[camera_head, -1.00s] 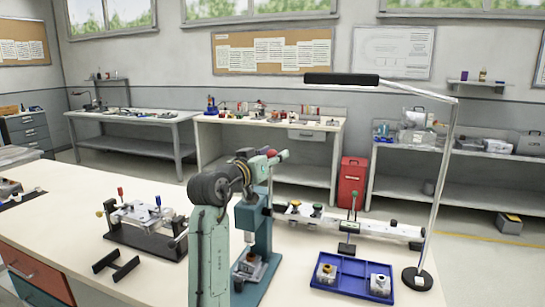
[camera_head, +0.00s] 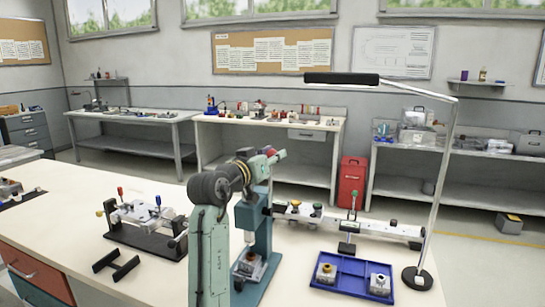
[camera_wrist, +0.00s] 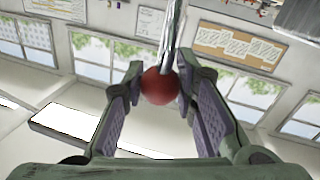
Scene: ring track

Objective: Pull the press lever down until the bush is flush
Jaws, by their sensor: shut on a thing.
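The press (camera_head: 263,225) stands upright on the bench, a blue-teal column partly hidden behind my green arm. Its lever ends in a red ball knob (camera_wrist: 159,88), and the lever's metal rod (camera_wrist: 173,35) runs up from the knob in the wrist view. My gripper (camera_wrist: 160,80) has its two padded fingers on either side of the knob and is shut on it. In the head view my arm's end is at the top of the press, and the fingers are hard to make out. A grey metal block (camera_head: 250,264) sits on the press base. I cannot make out the bush or how deep it sits.
A blue tray (camera_head: 340,287) with two metal blocks lies to the right, beside a lamp (camera_head: 417,279) on a tall post. A rail fixture (camera_head: 380,228) stands behind the tray. A black clamp fixture (camera_head: 145,235) and a black bracket (camera_head: 117,266) are to the left.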

